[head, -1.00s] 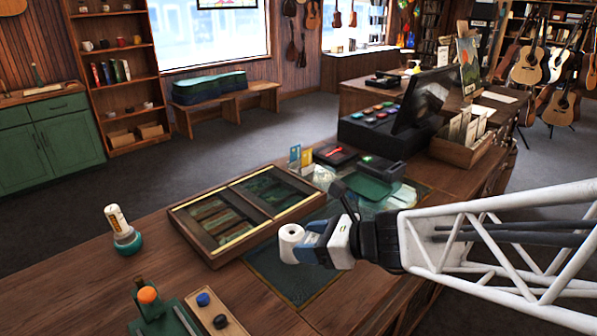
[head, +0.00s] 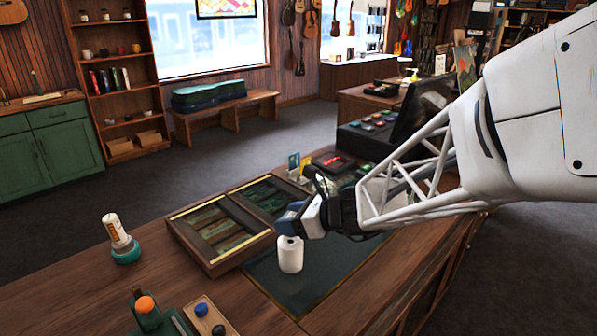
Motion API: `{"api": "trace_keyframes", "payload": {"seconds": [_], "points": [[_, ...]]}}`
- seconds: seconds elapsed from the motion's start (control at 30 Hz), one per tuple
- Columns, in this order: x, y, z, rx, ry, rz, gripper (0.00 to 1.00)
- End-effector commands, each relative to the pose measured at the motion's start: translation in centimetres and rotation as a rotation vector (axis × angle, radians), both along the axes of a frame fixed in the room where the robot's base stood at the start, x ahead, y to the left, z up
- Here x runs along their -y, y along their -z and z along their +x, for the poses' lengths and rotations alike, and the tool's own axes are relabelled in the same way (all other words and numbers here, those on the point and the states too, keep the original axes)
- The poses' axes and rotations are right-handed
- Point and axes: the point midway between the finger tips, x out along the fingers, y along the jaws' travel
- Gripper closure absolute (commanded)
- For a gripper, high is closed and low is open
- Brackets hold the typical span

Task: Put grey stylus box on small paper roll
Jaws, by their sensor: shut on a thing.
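The small paper roll (head: 290,256) is white and stands upright on the dark mat (head: 300,290), right of the wooden display tray. My gripper (head: 288,222) comes in from the right and is just above and behind the roll in the picture, its blue fingers close to the roll's top. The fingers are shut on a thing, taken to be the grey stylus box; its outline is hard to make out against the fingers. I cannot tell whether it touches the roll. No grey stylus box is clear elsewhere on the counter.
The wooden display tray (head: 212,262) lies close on the left. A white bottle-like item on a teal base (head: 122,243) stands further left. A small wooden tray (head: 212,318) with blue and black knobs is at the front. A register (head: 375,125) and my arm occupy the right.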

Motion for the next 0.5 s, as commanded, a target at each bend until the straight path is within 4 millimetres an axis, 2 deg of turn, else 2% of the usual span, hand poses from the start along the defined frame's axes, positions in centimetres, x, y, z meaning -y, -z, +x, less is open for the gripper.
{"api": "trace_keyframes", "payload": {"seconds": [0.37,0.5], "points": [[-0.05,0.04,0.10,0.000,0.000,0.000,0.65],[-0.05,0.92,0.08,-0.002,0.000,0.001,0.65]]}}
